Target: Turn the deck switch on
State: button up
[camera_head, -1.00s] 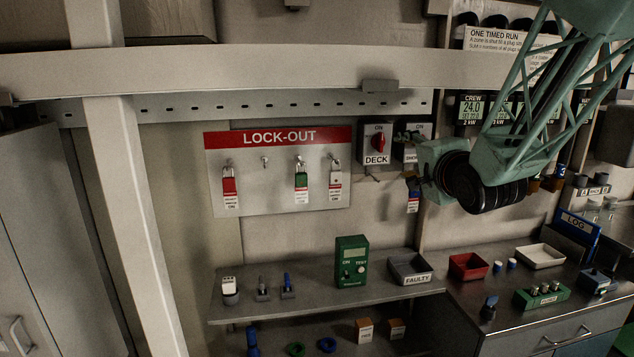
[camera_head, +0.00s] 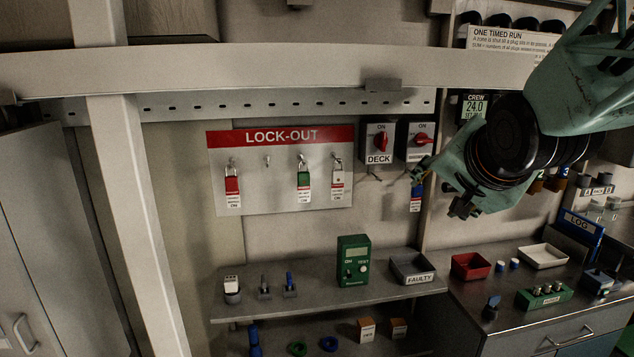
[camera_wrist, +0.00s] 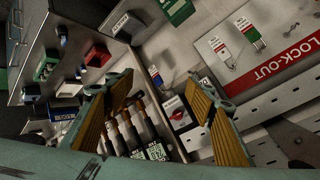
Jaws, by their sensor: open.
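The deck switch (camera_head: 381,142) is a grey box with a red knob, "ON" above the knob and a "DECK" label below. It is on the wall just right of the lock-out board. Its knob looks close to upright, but I cannot read its setting for sure. My gripper (camera_head: 441,187) is open and empty, below and right of the deck switch and apart from it. In the wrist view its two fingers (camera_wrist: 160,82) are spread wide. A red-knobbed switch (camera_wrist: 178,112) shows between them; I cannot tell which switch it is.
A second red-knobbed switch (camera_head: 417,141) stands right of the deck switch. A blue padlock (camera_head: 416,197) hangs beside my gripper. The lock-out board (camera_head: 225,190) holds red, green and white padlocks. A beam (camera_head: 250,70) crosses above. A shelf (camera_head: 320,301) with a green tester (camera_head: 353,260) is below.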

jog(key=s+a+f+n+g, duration=0.1)
jog(key=s+f+n+g, duration=0.1)
jog(key=s, duration=1)
jog(key=s+a+f+n+g, duration=0.2)
jog(key=s+n, duration=0.2)
jog(key=s, duration=0.9)
jog(key=s+a+f+n+g, duration=0.1)
jog(key=s+f+n+g, duration=0.1)
jog(key=s, duration=1)
jog(key=shift+s+a+f+n+g+y, duration=0.15)
jog(key=shift+a+n+g+y, duration=0.1)
jog(key=shift+n+g+y, duration=0.2)
